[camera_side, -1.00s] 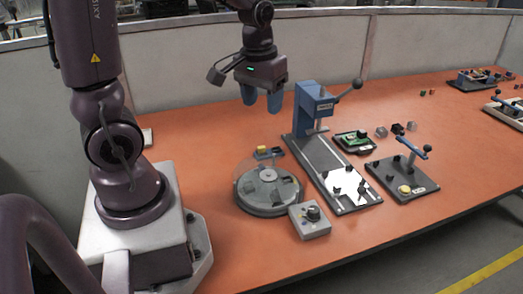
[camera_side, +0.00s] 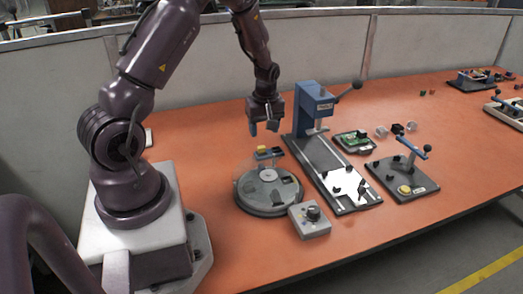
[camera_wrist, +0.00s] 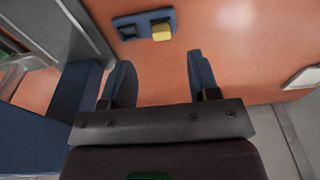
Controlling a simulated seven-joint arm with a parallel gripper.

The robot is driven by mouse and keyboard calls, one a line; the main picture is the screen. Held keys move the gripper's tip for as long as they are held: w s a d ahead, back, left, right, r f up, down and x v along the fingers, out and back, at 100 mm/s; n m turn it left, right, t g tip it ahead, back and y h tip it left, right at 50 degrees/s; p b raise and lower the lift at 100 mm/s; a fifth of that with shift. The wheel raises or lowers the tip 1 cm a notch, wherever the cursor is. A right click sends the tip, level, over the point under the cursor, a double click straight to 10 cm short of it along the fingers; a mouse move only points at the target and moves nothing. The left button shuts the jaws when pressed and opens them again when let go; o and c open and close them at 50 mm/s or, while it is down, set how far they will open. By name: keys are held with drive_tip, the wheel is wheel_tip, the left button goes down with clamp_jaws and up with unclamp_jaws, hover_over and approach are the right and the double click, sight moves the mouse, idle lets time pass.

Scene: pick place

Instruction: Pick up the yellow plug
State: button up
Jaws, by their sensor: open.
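The yellow plug (camera_side: 262,149) sits in one end of a small blue-grey two-slot holder (camera_side: 278,153) on the orange table. In the wrist view the plug (camera_wrist: 161,33) is in the holder's right slot, and the left slot of the holder (camera_wrist: 144,19) looks dark and empty. My gripper (camera_side: 263,128) is above the table and a little above the plug, with its fingers pointing down. In the wrist view my gripper (camera_wrist: 158,62) is open and empty, and the plug shows just beyond the gap between the fingertips.
A blue press (camera_side: 308,110) stands right of my gripper, close by. A round grey turntable (camera_side: 268,205) lies in front of the holder, with a grey knob box (camera_side: 309,219) beside it. A fixture with a yellow button (camera_side: 405,189) is farther right. The table behind the holder is bare.

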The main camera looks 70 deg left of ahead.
sight(262, 147)
drive_tip(key=f, duration=0.2)
drive_tip(key=a+f, duration=0.1)
drive_tip(key=f, duration=0.4)
drive_tip(key=shift+a+f, duration=0.15)
drive_tip(key=shift+a, duration=0.1)
drive_tip(key=shift+c, duration=0.4)
drive_tip(key=c, duration=0.9)
